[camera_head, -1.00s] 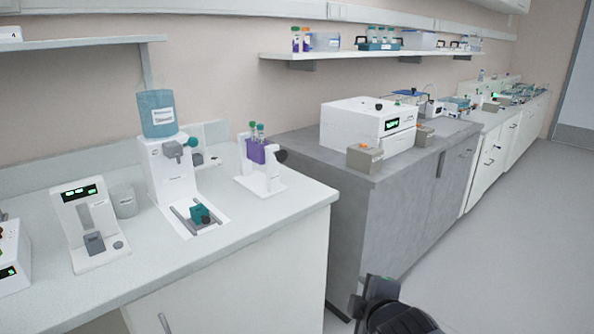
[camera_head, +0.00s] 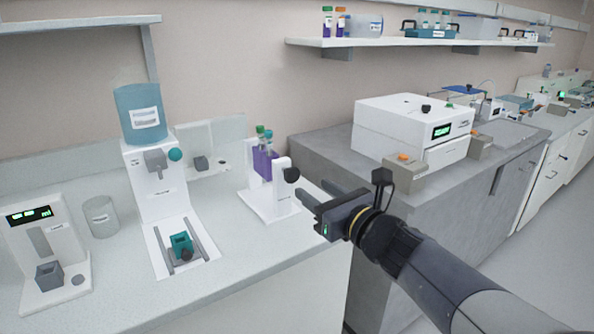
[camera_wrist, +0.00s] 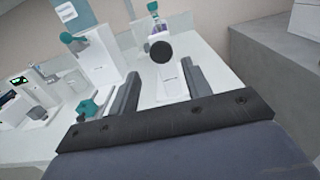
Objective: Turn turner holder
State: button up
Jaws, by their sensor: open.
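The turner is a white stand (camera_head: 283,178) on the light bench, with a black round knob (camera_head: 291,175) on its right side. Its purple holder (camera_head: 264,164) carries tubes with green and teal caps, standing roughly upright. My gripper (camera_head: 311,199) is open and empty, just right of the knob and apart from it. In the wrist view the knob (camera_wrist: 160,51) appears ahead, between and beyond the two fingers of my gripper (camera_wrist: 163,80). The white stand (camera_wrist: 172,82) shows behind it, and the holder is mostly hidden there.
A white dispenser with a blue container (camera_head: 141,115) stands left of the turner, with a teal block (camera_head: 181,245) on its rails. A grey cabinet (camera_head: 400,215) with a white machine (camera_head: 412,128) is at right. Bench space in front of the turner is clear.

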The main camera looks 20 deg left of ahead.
aim_at(294, 175)
jog(key=x, duration=0.9)
jog(key=shift+w+a+p, duration=0.15)
jog(key=shift+w+p, duration=0.05)
jog(key=shift+p, duration=0.15)
jog(key=shift+c, duration=0.3)
jog(key=c, duration=0.7)
